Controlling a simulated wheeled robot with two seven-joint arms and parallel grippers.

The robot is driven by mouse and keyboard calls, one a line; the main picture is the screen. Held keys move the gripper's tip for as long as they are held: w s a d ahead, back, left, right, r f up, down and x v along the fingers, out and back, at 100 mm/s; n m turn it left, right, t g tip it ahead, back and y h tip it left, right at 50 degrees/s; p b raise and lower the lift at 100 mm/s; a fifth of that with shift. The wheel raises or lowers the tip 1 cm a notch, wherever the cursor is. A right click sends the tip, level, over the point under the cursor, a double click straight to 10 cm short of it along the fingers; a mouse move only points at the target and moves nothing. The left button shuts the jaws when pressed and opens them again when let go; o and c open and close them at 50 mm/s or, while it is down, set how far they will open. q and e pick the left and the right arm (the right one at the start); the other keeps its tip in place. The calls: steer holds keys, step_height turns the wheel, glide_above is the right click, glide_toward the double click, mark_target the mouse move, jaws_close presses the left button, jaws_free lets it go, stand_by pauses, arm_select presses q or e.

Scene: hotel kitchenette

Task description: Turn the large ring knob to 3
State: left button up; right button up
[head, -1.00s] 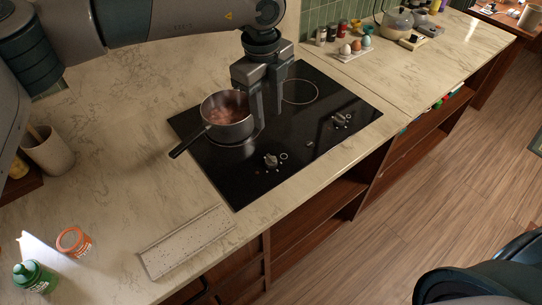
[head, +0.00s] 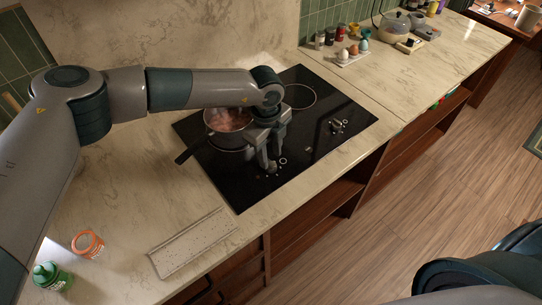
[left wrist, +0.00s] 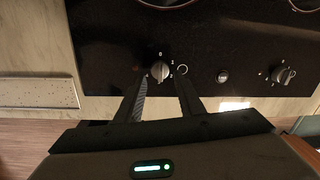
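The black cooktop (head: 225,182) carries two front knobs. The left knob (left wrist: 160,71) has a large ring symbol beside it and a 0 above it in the left wrist view; its grip bar looks roughly upright, but the exact setting is too small to read. My left gripper (head: 267,166) is over this knob and mostly hides it in the head view. In the left wrist view its fingers (left wrist: 161,84) are apart, one on each side of the knob; contact cannot be told. The right knob (head: 337,125) stands apart, also seen in the left wrist view (left wrist: 284,75). My right gripper is out of view.
A pot (head: 228,129) with reddish contents stands on the left burner, close to my left arm. An empty burner ring (head: 299,96) lies behind.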

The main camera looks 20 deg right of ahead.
mark_target(271, 163)
arm_select(q)
steer(key=shift+d+f+p, duration=0.15)
steer(key=shift+f+p, duration=0.45)
steer(key=shift+f, duration=1.45)
steer(key=c, duration=0.8)
